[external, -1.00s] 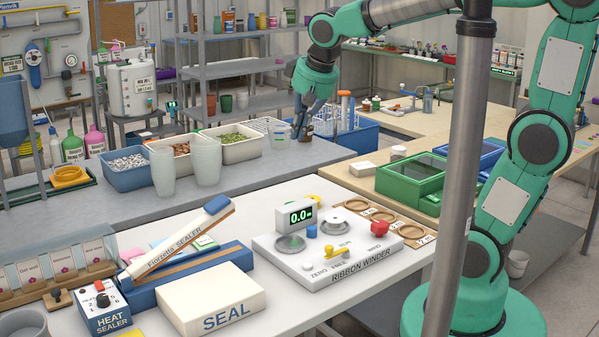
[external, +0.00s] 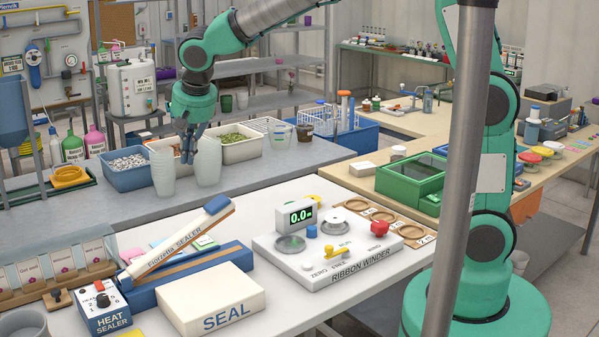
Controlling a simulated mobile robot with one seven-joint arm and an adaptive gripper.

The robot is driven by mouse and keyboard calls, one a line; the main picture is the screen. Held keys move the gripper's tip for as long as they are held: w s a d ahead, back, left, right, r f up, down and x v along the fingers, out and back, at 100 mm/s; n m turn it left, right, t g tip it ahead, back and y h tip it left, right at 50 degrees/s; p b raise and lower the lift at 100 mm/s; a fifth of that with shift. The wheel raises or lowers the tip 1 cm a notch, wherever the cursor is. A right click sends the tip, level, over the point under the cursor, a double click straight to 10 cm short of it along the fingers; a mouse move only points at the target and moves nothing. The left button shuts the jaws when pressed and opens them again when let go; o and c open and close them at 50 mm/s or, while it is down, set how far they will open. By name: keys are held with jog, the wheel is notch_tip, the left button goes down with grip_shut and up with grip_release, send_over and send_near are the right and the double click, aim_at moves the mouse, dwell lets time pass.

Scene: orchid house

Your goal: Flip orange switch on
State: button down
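A small orange-red switch (external: 99,286) sits at the top of the blue-and-white box marked HEAT SEALER (external: 104,307), at the front left of the white table. A black dial is on the same box, just in front of the switch. The switch is too small to tell which way it is set. My gripper (external: 188,156) points down over the grey bench by the white bins and cups, well behind and above the heat sealer, apart from the switch. Its fingers are small and dark here, and I cannot tell if they are open.
The long blue-and-white sealer (external: 176,238) with its raised arm stands behind the SEAL box (external: 211,300). The ribbon winder (external: 345,252) is to the right. Stacked clear cups (external: 207,162) stand on the bench near my gripper. Card holders (external: 60,262) stand left of the sealer.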

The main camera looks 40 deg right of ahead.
jog(key=a+f+p, duration=0.2)
jog(key=a+f, duration=0.3)
jog(key=a, duration=0.8)
jog(key=p, duration=0.2)
send_over(101, 283)
jog(key=s, duration=0.5)
notch_tip(101, 283, down, 8)
jog(key=shift+s+a+r, duration=0.1)
jog(key=shift+s+r, duration=0.05)
jog(key=shift+r, duration=0.05)
jog(key=b+x, duration=0.2)
jog(key=x, duration=1.2)
jog(key=shift+r, duration=0.1)
jog(key=shift+p, duration=0.35)
